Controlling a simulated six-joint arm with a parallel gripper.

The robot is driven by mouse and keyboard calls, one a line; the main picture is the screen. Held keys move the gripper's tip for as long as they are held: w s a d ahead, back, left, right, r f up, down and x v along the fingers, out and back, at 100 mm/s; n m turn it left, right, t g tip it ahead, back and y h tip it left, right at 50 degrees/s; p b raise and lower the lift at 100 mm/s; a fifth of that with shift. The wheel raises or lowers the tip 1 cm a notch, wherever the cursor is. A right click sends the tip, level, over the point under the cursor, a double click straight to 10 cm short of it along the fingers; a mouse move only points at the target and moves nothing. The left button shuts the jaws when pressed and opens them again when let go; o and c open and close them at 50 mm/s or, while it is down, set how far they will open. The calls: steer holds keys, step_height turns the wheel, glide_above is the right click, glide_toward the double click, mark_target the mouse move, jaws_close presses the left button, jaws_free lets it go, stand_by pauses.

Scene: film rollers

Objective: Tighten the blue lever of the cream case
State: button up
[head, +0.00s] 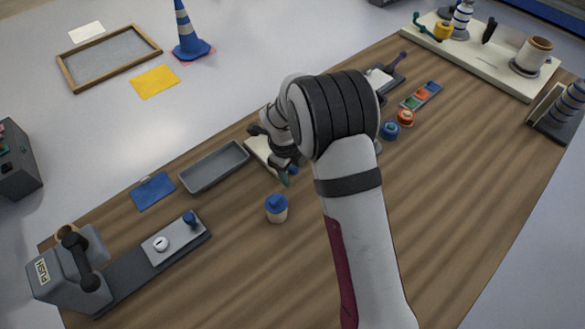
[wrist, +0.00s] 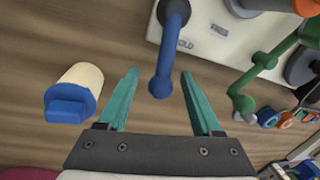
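The cream case (wrist: 222,40) lies at the top of the wrist view, with small lettering on its face. Its blue lever (wrist: 165,55) runs from a round hub at the top edge down to a knobbed end. My gripper (wrist: 160,79) is open, and its two teal fingers stand on either side of the lever's knobbed end. A gap shows on both sides, so the fingers look apart from it. A green lever (wrist: 270,60) sits on the right of the case. In the head view the case (head: 260,155) is mostly hidden behind my gripper (head: 284,179).
A cream cylinder with a blue cap (head: 277,208) stands on the table close to my gripper. A grey tray (head: 214,168) lies left of the case. Orange (head: 405,117) and blue (head: 390,131) round pieces are to the right.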

step_height(320, 180, up, 16)
steer(key=s+a, duration=0.1)
steer(key=s, duration=0.1)
steer(key=shift+s+a+f, duration=0.25)
steer(key=shift+a, duration=0.05)
steer(key=s+d+r+n+g+y, duration=0.1)
steer(key=s+d+r+n, duration=0.2)
steer(key=s+d+n, duration=0.45)
steer(key=s+d+r+n+g+y, duration=0.1)
steer(key=s+d+r+n, duration=0.2)
steer(key=s, duration=0.8)
steer(key=s+f+n+y, duration=0.1)
steer(key=s+f+n, duration=0.2)
steer(key=s+n, duration=0.5)
steer(key=s, duration=0.2)
steer(key=shift+s+d, duration=0.3)
steer(key=shift+d, duration=0.05)
